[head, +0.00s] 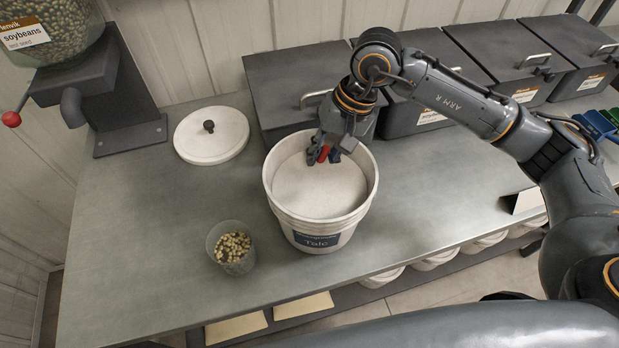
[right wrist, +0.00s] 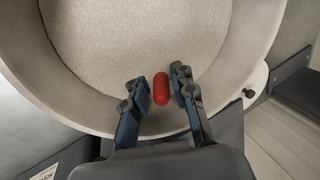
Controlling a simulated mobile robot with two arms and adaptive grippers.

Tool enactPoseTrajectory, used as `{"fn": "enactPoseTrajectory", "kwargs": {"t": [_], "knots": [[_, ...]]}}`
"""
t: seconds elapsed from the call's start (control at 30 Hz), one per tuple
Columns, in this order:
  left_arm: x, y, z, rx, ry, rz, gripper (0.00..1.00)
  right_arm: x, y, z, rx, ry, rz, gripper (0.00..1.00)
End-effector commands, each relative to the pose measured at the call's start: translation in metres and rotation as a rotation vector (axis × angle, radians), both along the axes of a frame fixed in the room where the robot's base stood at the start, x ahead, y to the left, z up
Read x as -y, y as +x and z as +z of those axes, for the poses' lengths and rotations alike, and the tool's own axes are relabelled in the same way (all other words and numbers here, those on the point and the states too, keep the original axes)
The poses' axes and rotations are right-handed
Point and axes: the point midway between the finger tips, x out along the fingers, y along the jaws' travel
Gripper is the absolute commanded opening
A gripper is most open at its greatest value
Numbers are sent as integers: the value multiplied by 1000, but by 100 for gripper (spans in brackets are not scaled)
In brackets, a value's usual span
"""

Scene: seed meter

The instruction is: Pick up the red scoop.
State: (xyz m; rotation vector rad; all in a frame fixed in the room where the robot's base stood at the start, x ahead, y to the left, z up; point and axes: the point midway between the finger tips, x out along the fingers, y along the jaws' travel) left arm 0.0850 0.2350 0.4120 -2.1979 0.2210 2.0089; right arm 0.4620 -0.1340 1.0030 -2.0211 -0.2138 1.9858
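The red scoop shows only as a short red handle (head: 323,153) at the back inside rim of the white talc bucket (head: 318,238); its bowl is not visible. My right gripper (head: 326,152) reaches down over the bucket's back edge. In the right wrist view the red handle (right wrist: 161,88) lies between the two fingers of the right gripper (right wrist: 158,88). The fingers are apart, with a gap beside the handle on the right, so the gripper looks open around it. Pale powder fills the bucket below. My left gripper is not in view.
A clear cup of soybeans (head: 233,248) stands left of the bucket. A white lid with a dark knob (head: 211,135) lies behind it. Dark lidded bins (head: 290,85) line the wall. A soybean dispenser (head: 110,90) stands at back left. The counter's left front is clear.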

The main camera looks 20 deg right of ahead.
Motion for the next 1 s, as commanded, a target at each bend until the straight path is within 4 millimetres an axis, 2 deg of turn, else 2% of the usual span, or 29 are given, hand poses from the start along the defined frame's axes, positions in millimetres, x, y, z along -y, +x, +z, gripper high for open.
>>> {"fn": "enactPoseTrajectory", "kwargs": {"t": [0.2, 0.43, 0.47, 0.57, 0.6, 1.0], "knots": [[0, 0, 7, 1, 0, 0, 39, -8, 1, -24, -1, 0, -1, 26], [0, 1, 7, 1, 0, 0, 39, -9, 1, -27, 0, 0, 0, 26], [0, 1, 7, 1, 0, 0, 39, -9, 1, -26, 0, 0, 0, 24], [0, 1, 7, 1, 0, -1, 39, -9, 1, -26, 0, 0, 0, 3], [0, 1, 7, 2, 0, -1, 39, -9, 1, -26, 0, 0, 0, 0], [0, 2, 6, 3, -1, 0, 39, -9, 2, -24, 2, 1, -2, 0]]}}
